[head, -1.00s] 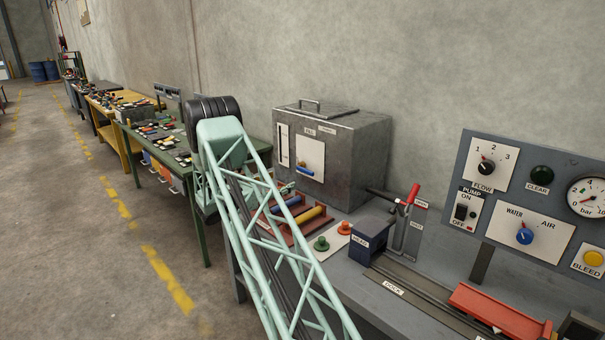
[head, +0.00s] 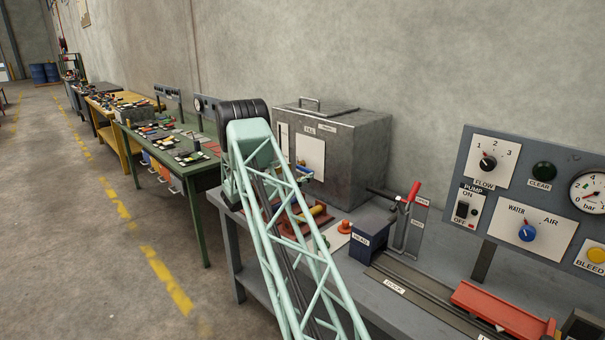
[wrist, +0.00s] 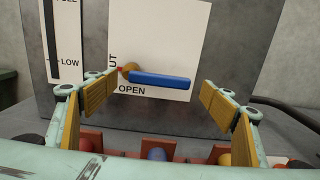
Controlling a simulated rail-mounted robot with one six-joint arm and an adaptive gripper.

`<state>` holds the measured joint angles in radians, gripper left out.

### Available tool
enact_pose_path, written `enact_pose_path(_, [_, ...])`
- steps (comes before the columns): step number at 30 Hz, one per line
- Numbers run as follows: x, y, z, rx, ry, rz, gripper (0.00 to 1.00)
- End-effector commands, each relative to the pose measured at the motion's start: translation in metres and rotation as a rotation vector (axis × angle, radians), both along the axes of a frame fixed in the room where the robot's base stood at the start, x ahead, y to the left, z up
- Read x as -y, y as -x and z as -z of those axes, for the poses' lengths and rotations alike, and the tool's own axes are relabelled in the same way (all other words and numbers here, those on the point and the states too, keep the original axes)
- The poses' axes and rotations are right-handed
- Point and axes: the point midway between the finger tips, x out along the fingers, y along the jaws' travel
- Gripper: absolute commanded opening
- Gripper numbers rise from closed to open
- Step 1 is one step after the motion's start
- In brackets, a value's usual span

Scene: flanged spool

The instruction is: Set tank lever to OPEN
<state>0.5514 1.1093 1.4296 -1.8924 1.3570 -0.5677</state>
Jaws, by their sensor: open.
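The grey tank (head: 350,150) stands on the bench against the wall and has a white plate (head: 310,153) on its front. In the wrist view the tank lever (wrist: 160,80) is a blue bar extending right from a brass hub, nearly level. A small red pointer (wrist: 121,69) on the hub's left side points at the partly hidden, sideways label ending in "UT". The OPEN label (wrist: 132,90) is just below the hub. My gripper (wrist: 159,88) is open, its tan pads on either side of the lever in the picture. I see no contact. In the head view my arm hides most of the gripper.
Below the gripper in the wrist view is a red rack (wrist: 185,145) with coloured round ends. On the bench to the right are an orange button (head: 345,226), a dark HEAD block (head: 370,240), a red-handled clamp (head: 412,200) and the control panel (head: 535,190).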

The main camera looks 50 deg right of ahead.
Motion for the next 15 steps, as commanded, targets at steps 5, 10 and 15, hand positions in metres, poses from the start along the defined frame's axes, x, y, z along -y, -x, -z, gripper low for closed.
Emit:
enact_pose_path(5, [0.017,0.003,0.001,0.001,-0.001,0.001,0.76])
enact_pose_path(10, [0.024,0.004,0.0,0.0,0.0,0.0,0.76])
enact_pose_path(15, [0.026,0.004,0.0,0.0,0.0,-0.001,0.76])
